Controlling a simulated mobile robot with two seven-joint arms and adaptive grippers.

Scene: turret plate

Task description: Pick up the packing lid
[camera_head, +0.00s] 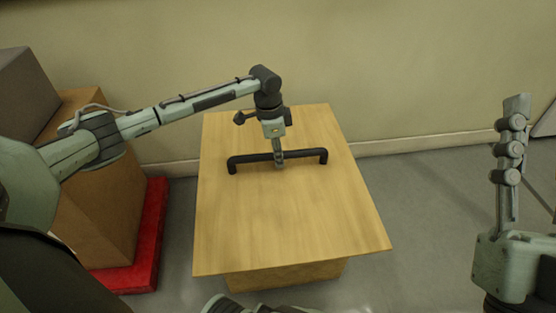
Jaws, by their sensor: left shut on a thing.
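The packing lid (285,220) is a flat, light wooden board in the middle of the view. It has a black bar handle (305,154) across its upper part. My left gripper (279,160) points down from above and is shut on the middle of this handle. The lid lies over a wooden box (285,275), whose front shows below the lid's near edge. I cannot tell whether there is a gap between lid and box.
Cardboard boxes (105,190) stand at the left on a red base (150,235), close to the lid's left side. A plain wall (400,70) is behind the lid. Grey floor (425,210) is clear to the right of the lid.

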